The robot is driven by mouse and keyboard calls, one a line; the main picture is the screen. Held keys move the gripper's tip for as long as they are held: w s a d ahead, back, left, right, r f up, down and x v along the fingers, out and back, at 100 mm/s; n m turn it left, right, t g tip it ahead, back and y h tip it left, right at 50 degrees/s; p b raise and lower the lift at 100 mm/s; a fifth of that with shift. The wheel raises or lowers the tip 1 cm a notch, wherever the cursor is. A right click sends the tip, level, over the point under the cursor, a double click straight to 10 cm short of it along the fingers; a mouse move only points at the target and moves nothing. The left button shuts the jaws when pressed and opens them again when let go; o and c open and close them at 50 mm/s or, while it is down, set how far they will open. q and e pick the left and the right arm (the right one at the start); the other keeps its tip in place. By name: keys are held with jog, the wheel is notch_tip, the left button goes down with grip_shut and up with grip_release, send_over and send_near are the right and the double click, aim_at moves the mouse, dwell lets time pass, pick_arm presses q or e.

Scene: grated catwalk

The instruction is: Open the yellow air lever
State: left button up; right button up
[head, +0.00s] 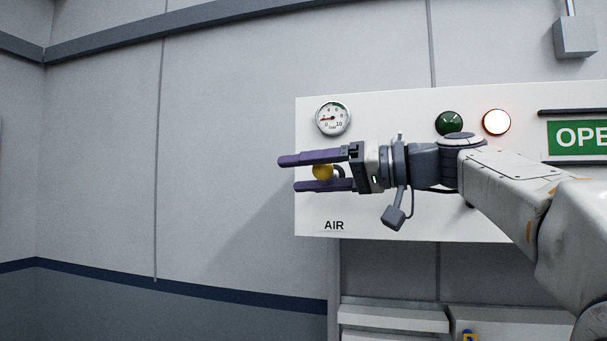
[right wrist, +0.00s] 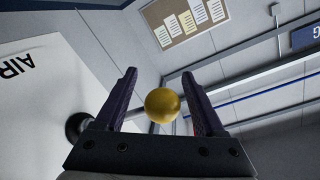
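The yellow air lever shows as a round yellow knob (head: 322,172) on the white panel (head: 420,225), above the printed word AIR (head: 334,225). My right gripper (head: 287,174) reaches in from the right in the head view. Its two purple fingers point left, one above and one below the knob. In the right wrist view the knob (right wrist: 163,105) sits between the two fingers, with a gap on each side. The gripper is open around it. The lever's stem is mostly hidden behind my gripper. My left gripper is not in view.
A round pressure gauge (head: 332,118) sits above the gripper on the panel. A dark green lamp (head: 449,123) and a lit white lamp (head: 497,122) are to its right. A green sign (head: 580,138) is at the far right. The wall left of the panel is clear.

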jog(key=shift+s+d+f, duration=0.1)
jog(key=shift+d, duration=0.25)
jog(key=b+v, duration=0.3)
jog(key=v, duration=0.6)
jog(key=shift+s+d, duration=0.2)
jog(key=shift+d, duration=0.15)
